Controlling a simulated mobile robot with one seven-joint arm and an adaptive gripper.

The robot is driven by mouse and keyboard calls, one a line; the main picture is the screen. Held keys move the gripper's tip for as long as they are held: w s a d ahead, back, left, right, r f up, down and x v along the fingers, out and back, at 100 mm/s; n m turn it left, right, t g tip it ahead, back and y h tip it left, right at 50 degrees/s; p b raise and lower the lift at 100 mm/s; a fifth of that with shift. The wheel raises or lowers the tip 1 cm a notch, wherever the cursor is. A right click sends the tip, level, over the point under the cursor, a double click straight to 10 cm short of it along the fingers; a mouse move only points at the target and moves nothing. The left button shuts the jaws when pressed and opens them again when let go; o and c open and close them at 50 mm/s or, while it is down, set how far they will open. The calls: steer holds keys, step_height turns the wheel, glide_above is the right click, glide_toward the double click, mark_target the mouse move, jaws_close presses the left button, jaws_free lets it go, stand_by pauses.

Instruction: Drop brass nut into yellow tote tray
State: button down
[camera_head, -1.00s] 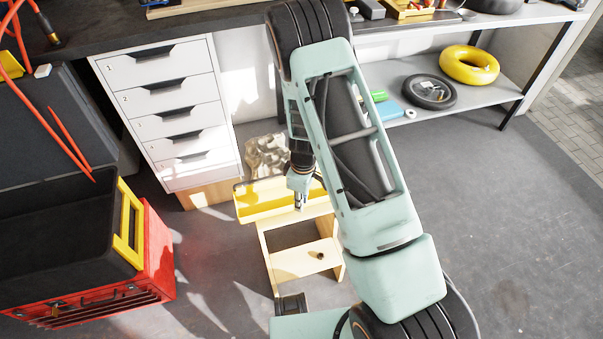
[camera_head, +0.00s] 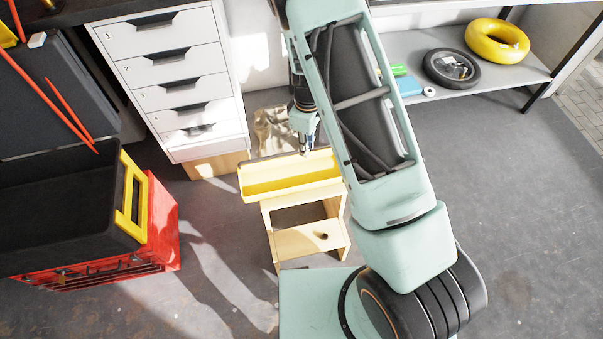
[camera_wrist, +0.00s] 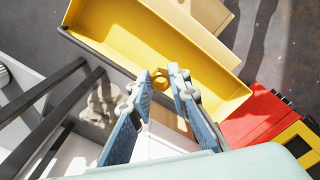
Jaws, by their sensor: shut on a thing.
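The yellow tote tray (camera_head: 262,192) rests on a light wooden stool, open side up. It also shows large in the wrist view (camera_wrist: 215,48). My gripper (camera_head: 306,152) shows at the tray's far edge in the head view. In the wrist view, my gripper's blue fingers (camera_wrist: 163,78) are shut on the brass nut (camera_wrist: 181,73), which sits at the fingertips. The nut appears against the tray's near long wall, and its exact height above the tray is hard to tell. In the head view the nut is too small to make out.
The wooden stool (camera_head: 300,240) has a small dark round thing (camera_head: 322,236) on its lower shelf. A white drawer cabinet (camera_head: 172,75) stands behind left. A red toolbox (camera_head: 160,225) with a black bin (camera_head: 60,210) is at left. A grey shelf (camera_head: 480,85) is at right.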

steer(key=shift+f, duration=0.75)
steer(key=c, duration=1.7)
jaws_free()
steer(key=shift+c, duration=0.2)
steer(key=shift+r, duration=0.1)
step_height(320, 180, up, 12)
